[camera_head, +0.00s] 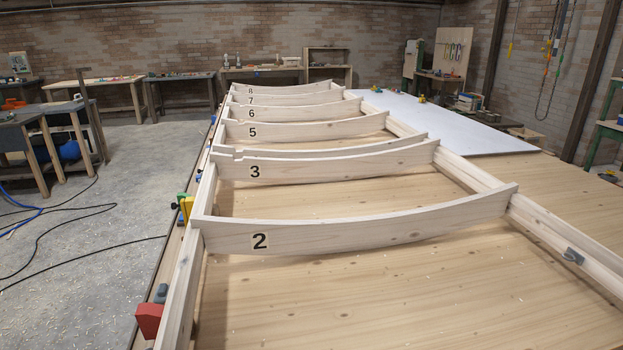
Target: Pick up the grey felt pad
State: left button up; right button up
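A small dark grey piece (573,256) rests on the wooden side rail at the right. It looks like the grey felt pad, but it is too small in view to be certain. Another small grey piece (160,293) is at the left rail, just above a red block (149,320); I cannot tell what it is made of. Neither of my grippers is in view.
A wooden frame with curved, numbered cross-ribs (345,236) lies on a broad wooden surface (400,300). A white sheet (440,120) lies behind at right. Black cables (70,262) cross the floor at left. Benches (100,85) line the walls.

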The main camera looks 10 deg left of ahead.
aim_at(161, 297)
jog(key=u, duration=1.4)
